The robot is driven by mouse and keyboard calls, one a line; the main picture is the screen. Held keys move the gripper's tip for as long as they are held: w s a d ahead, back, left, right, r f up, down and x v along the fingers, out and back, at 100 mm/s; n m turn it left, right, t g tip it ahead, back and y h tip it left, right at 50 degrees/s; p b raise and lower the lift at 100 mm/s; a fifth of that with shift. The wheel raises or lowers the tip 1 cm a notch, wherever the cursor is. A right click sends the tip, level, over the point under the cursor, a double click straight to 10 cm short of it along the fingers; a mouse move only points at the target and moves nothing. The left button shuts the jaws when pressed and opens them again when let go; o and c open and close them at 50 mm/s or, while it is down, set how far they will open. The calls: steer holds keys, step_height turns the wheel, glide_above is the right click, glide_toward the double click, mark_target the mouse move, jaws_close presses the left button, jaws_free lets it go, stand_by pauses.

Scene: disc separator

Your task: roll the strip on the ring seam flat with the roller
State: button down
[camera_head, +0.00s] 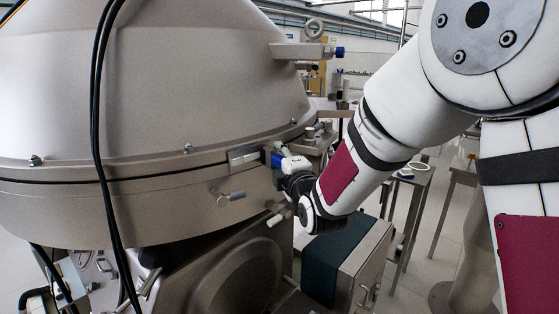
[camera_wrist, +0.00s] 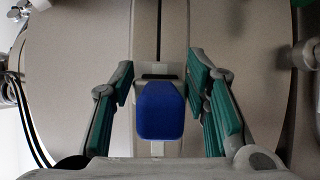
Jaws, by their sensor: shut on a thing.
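The roller's blue handle (camera_wrist: 160,110) sits between the green-padded fingers of my gripper (camera_wrist: 160,70) in the wrist view. My gripper (camera_head: 284,166) is shut on the roller and holds it at the side of the large grey drum; a bit of blue (camera_head: 277,160) shows there in the head view. A pale strip (camera_head: 243,157) lies along the ring seam (camera_head: 120,179), just left of my gripper. In the wrist view the seam is a dark vertical line (camera_wrist: 187,20). The roller's working end is mostly hidden, so I cannot tell whether it touches the strip.
Black cables (camera_head: 97,110) hang in front of the drum at left. A grey box with a dark green side (camera_head: 335,262) stands below my gripper.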

mark_target(251, 157)
steer(key=shift+s+a+p, duration=0.7)
steer(key=shift+s+a, duration=0.5)
steer(key=shift+a, duration=0.15)
steer(key=shift+s+a+p, duration=0.65)
steer(key=shift+s+a, duration=0.5)
steer(key=shift+a, duration=0.2)
steer(key=s+d+p, duration=0.3)
steer(key=s+d, duration=0.2)
